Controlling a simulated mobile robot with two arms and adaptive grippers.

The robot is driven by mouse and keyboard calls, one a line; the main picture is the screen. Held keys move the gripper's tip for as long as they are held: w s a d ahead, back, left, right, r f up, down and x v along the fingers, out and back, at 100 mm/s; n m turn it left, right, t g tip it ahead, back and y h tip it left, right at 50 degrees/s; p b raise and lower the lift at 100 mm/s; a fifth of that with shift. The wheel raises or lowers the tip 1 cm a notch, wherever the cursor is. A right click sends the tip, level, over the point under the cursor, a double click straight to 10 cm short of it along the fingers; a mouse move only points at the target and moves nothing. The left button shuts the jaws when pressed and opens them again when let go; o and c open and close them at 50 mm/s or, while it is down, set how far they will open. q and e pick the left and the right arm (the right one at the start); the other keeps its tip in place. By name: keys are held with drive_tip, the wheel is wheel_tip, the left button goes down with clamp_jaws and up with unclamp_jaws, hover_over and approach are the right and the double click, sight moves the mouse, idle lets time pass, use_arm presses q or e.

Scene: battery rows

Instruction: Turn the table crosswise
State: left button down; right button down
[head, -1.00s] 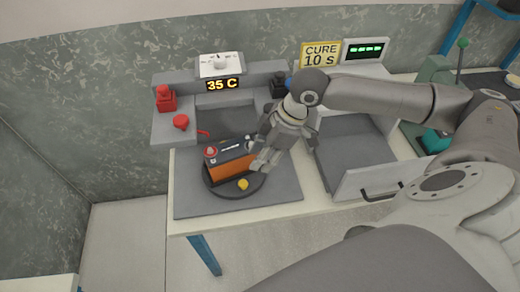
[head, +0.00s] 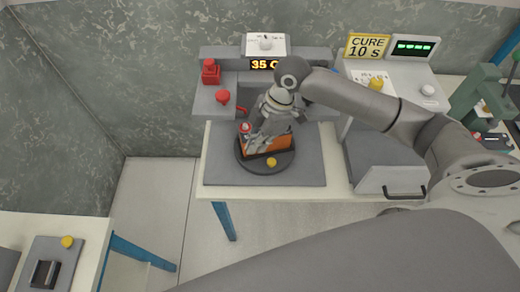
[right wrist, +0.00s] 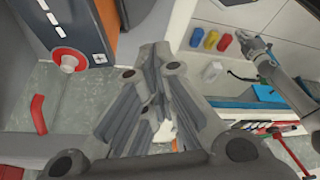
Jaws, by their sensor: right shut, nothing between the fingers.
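The round dark turntable (head: 286,164) sits on a grey mat on the bench, with a yellow knob (head: 271,162) at its front edge. An orange and black battery (head: 278,145) stands on it, its long side roughly left to right, with a red terminal (head: 245,127) at the left. My right gripper (head: 257,144) is shut and empty at the battery, hiding part of it; contact is unclear. In the right wrist view its closed fingers (right wrist: 158,62) are beside the battery (right wrist: 107,16). A grey gripper (right wrist: 250,42), apparently my left, shows small there; its jaws are unclear.
Behind the turntable is a grey station with a 35 C display (head: 265,65), a red button (head: 222,97) and a red block (head: 211,72). A grey bin with a handle (head: 405,190) stands right. Another bench (head: 92,232) is at lower left.

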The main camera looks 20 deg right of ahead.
drive_tip(key=p, duration=0.2)
hover_over(261, 170)
drive_tip(key=a, duration=0.4)
wheel_tip(261, 170, down, 8)
drive_tip(key=shift+r, duration=0.1)
drive_tip(key=d, duration=0.1)
drive_tip(key=d+f+p, duration=0.1)
drive_tip(key=shift+d+f, duration=0.1)
drive_tip(key=shift+d, duration=0.3)
drive_tip(key=shift+d+f+p, duration=0.2)
drive_tip(key=shift+d+p, duration=0.15)
drive_tip(key=shift+d, duration=0.25)
drive_tip(key=shift+a, duration=0.1)
